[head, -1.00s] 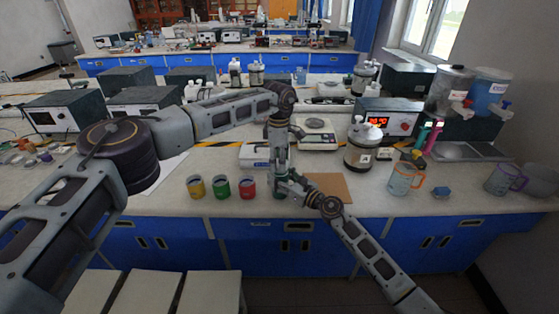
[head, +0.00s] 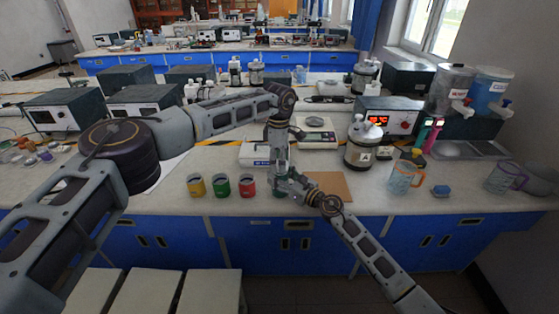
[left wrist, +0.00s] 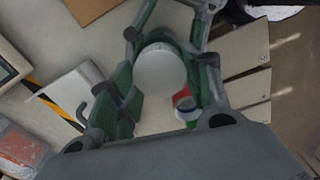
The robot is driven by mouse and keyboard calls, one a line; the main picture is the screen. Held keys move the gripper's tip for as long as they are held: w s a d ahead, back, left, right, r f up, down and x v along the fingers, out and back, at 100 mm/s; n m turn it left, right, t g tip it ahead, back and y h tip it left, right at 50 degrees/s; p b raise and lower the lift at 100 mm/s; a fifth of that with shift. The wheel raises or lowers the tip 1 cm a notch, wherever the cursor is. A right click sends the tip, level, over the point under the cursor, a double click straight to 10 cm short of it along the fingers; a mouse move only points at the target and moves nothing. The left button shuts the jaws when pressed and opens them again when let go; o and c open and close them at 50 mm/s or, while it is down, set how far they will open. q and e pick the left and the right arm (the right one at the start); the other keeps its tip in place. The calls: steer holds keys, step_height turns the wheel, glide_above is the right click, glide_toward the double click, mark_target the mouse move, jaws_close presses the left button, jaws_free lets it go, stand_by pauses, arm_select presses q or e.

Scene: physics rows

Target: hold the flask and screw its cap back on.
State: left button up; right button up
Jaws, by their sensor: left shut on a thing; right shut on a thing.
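The white round cap (left wrist: 160,68) shows from above in the left wrist view. My left gripper (left wrist: 165,85) points down and is shut on it, one finger at each side. In the head view my left gripper (head: 279,172) is upright over the counter. My right gripper (head: 287,186) comes in from the right, low, and is shut on the flask, of which a dark green bit (head: 279,194) shows near the counter top. The grippers hide most of the flask. I cannot tell whether the cap sits on its neck or how far it is turned.
Yellow (head: 195,186), green (head: 220,186) and red (head: 248,186) cups stand left of the grippers. A brown board (head: 335,183) lies to the right, with a white-and-black vessel (head: 361,150) and an orange-handled jug (head: 403,178) beyond. A balance (head: 317,138) stands behind. The counter's front edge is close.

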arm_select(q)
steer(key=shift+f, duration=0.15)
steer(key=shift+m, duration=2.5)
steer(key=m, duration=0.5)
steer(key=shift+w, duration=0.1)
steer(key=m, duration=0.5)
steer(key=shift+d+m, duration=0.1)
steer(key=shift+m, duration=0.3)
steer(key=m, duration=0.4)
steer(key=shift+m, duration=0.4)
steer(key=o, duration=0.8)
steer(key=shift+c, duration=0.2)
